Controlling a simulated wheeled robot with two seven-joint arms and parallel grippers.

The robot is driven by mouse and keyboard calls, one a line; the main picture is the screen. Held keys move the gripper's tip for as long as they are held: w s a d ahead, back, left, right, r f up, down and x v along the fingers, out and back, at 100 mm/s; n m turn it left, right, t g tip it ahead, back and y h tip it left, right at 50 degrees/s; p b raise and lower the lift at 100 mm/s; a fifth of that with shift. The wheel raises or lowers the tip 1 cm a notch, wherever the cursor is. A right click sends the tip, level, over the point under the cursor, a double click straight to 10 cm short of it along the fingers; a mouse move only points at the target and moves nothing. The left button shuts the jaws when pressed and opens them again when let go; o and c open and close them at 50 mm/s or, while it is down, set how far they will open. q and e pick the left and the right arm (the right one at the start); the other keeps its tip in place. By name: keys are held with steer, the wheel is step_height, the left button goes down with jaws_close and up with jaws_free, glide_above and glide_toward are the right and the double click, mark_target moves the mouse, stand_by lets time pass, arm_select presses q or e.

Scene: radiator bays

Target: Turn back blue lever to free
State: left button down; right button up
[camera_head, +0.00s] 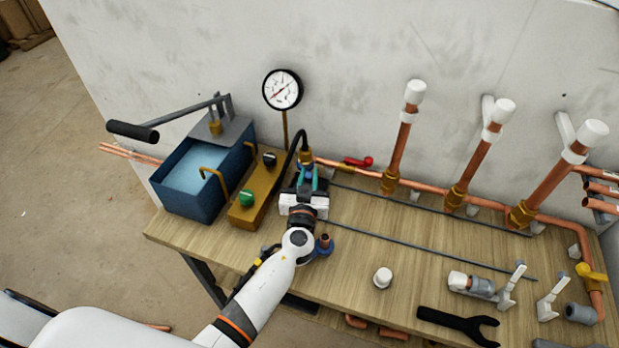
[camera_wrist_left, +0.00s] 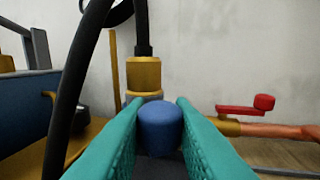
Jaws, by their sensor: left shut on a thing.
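The blue lever shows in the left wrist view as a rounded blue end (camera_wrist_left: 160,128) between my two teal fingers. It stands just in front of a brass fitting (camera_wrist_left: 143,75) with a black hose going up from it. My left gripper (camera_head: 306,174) is shut on the blue lever, with one finger on each side of it. In the head view the gripper is at the back of the bench, by the brass fitting below the gauge, and it hides most of the lever. The lever's angle cannot be told. My right gripper is not in view.
A blue water tank (camera_head: 180,190) with a pump handle and a brass block (camera_head: 250,205) with green and black knobs stand left of the gripper. A red lever (camera_head: 358,162) sits on the copper pipe to the right. A black wrench (camera_head: 450,321) lies at the front right.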

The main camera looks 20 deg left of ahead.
arm_select(q)
steer(key=shift+s+a+f+m+h+b, duration=0.15)
steer(key=shift+a+m+h+b, duration=0.15)
steer(key=shift+m+h+b, duration=0.45)
steer(key=shift+s+a+m+h, duration=0.1)
steer(key=shift+a+m+h, duration=0.15)
steer(key=shift+h, duration=0.4)
steer(key=shift+s+a+m+h, duration=0.15)
steer(key=shift+m+h, duration=0.15)
steer(key=shift+h, duration=0.3)
steer(key=shift+a+m+h, duration=0.35)
steer(key=shift+m+h, duration=0.3)
steer(key=shift+h, duration=0.35)
steer(key=shift+a+m+h, duration=0.3)
steer(key=shift+m+h, duration=0.35)
steer(key=shift+h, duration=0.35)
steer(key=shift+a+h, duration=0.1)
steer(key=shift+h, duration=0.2)
steer(key=c, duration=1.3)
jaws_free()
steer(key=shift+b+v, duration=0.85)
steer(key=shift+v, duration=5.1)
